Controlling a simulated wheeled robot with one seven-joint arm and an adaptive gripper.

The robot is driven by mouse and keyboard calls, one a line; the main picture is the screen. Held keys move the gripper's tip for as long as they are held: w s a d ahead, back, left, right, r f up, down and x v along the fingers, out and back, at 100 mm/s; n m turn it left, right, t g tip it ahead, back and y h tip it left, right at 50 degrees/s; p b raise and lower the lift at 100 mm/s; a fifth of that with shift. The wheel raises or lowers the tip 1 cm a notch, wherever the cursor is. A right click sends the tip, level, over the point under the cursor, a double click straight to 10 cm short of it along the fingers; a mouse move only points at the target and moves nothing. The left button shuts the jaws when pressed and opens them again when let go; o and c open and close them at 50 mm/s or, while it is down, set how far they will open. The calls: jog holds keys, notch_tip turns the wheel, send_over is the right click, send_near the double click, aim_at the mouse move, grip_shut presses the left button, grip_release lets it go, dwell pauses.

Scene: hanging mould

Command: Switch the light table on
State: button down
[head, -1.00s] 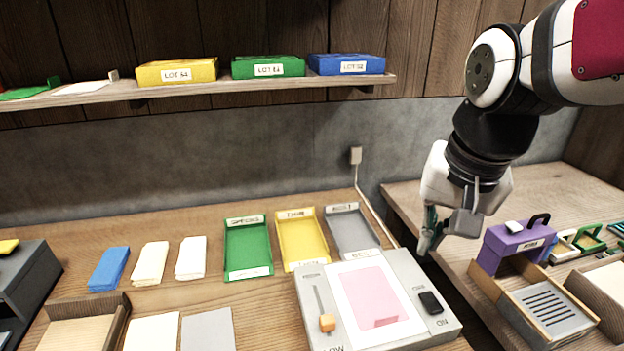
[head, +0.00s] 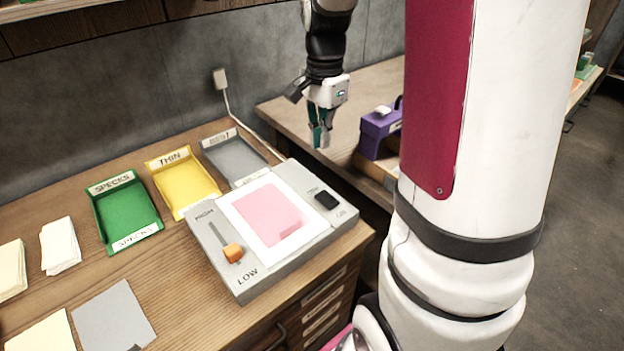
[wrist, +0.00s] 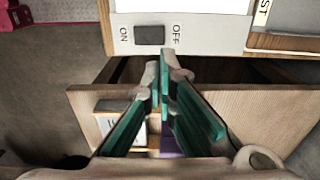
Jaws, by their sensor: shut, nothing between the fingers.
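The light table (head: 222,268) is a grey box on the wooden bench, with a white panel and a pink sheet (head: 268,214) on it. Its black rocker switch (head: 327,200) is at the right end of the top. In the wrist view the switch (wrist: 149,35) lies between the labels ON and OFF. An orange slider knob (head: 233,252) is near the LOW label. My gripper (head: 320,138) is shut and empty, in the air beyond the switch end of the light table. In the wrist view its teal fingertips (wrist: 163,72) are just below the switch, apart from it.
Green (head: 126,215), yellow (head: 183,180) and grey (head: 235,157) trays stand left of and behind the light table. A purple box (head: 377,135) stands on the other bench at the right. In the wrist view an open drawer (wrist: 215,105) lies below the fingers.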

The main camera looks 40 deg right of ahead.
aim_at(321, 195)
jog(key=shift+f, duration=0.1)
notch_tip(321, 195, down, 14)
jog(key=shift+r+b, duration=0.1)
jog(key=shift+b, duration=0.3)
dwell(0.3)
jog(key=shift+w+f+g, duration=0.15)
jog(key=shift+f+g, duration=0.2)
jog(key=shift+g, duration=0.05)
jog(key=shift+r, duration=0.1)
jog(key=shift+s+r+p, duration=0.3)
jog(key=shift+s+p, duration=0.05)
jog(key=shift+s, duration=0.4)
